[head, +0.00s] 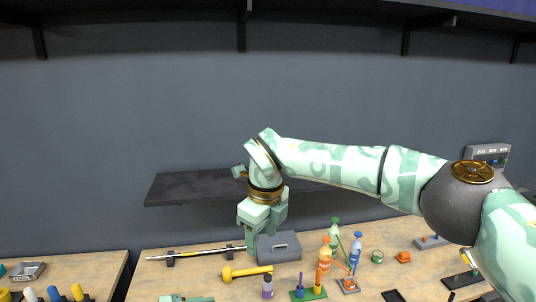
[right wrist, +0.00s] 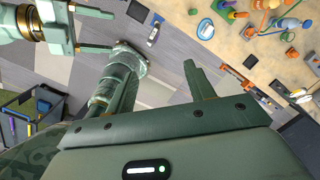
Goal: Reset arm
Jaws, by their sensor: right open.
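My right arm reaches in from the right in the head view. Its gripper (head: 252,246) points down just left of the grey toolbox, above the workbench (head: 230,288), with nothing seen in its jaws. In the right wrist view the right gripper (right wrist: 165,85) is open, with floor between its fingers. My left gripper (right wrist: 95,30) shows at the upper left of that view, its two fingers apart and nothing seen between them. A pale green part at the bottom edge of the head view may be the left gripper too.
A thin club (head: 205,253) rests on black supports. A dark shelf (head: 190,187) is on the wall behind. A dark bin (right wrist: 30,115) stands at left.

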